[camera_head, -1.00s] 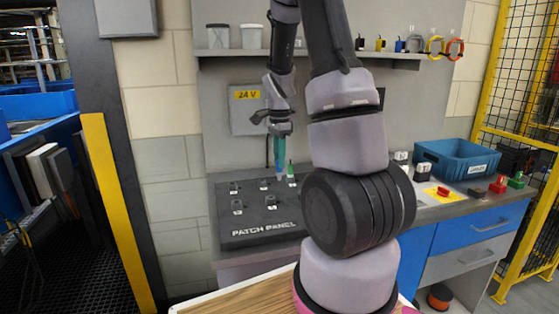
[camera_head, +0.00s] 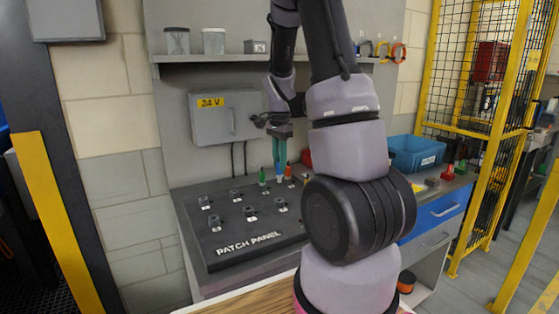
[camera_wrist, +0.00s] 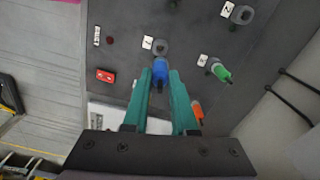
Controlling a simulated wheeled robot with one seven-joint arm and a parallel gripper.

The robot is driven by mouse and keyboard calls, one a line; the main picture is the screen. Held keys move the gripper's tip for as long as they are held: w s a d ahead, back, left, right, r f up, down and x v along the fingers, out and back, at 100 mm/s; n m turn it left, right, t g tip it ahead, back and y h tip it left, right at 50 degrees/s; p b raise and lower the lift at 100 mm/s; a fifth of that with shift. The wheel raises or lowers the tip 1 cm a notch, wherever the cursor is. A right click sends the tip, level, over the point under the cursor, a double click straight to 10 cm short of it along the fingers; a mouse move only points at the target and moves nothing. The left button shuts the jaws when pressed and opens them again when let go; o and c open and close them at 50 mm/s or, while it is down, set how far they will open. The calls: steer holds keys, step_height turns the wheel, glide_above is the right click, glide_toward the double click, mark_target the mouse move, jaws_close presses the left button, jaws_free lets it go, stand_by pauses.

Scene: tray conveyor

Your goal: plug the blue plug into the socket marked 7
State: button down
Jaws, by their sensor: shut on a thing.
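My gripper (camera_head: 280,162) is shut on the blue plug (camera_wrist: 160,72), which sits between the teal fingertips. Several sockets with white labels stand on the panel, including a front one (camera_head: 215,223). In the wrist view a socket (camera_wrist: 160,47) lies just beyond the blue plug, and one marked 2 (camera_wrist: 240,14) is farther off. I cannot make out a 7 on any label.
A green plug (camera_wrist: 220,70) and an orange plug (camera_wrist: 197,108) stand upright close to my fingers. A grey 24 V box (camera_head: 226,118) with cables is on the wall behind. A blue bin (camera_head: 416,153) stands on the bench at right. The front of the panel is clear.

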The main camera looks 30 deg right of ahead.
mark_target(279, 174)
steer(key=shift+f, duration=2.7)
steer(key=shift+f, duration=1.6)
steer(key=c, duration=0.6)
jaws_free()
steer(key=shift+c, duration=0.2)
steer(key=shift+r, duration=0.1)
step_height(279, 174, up, 11)
steer(key=shift+f, duration=0.15)
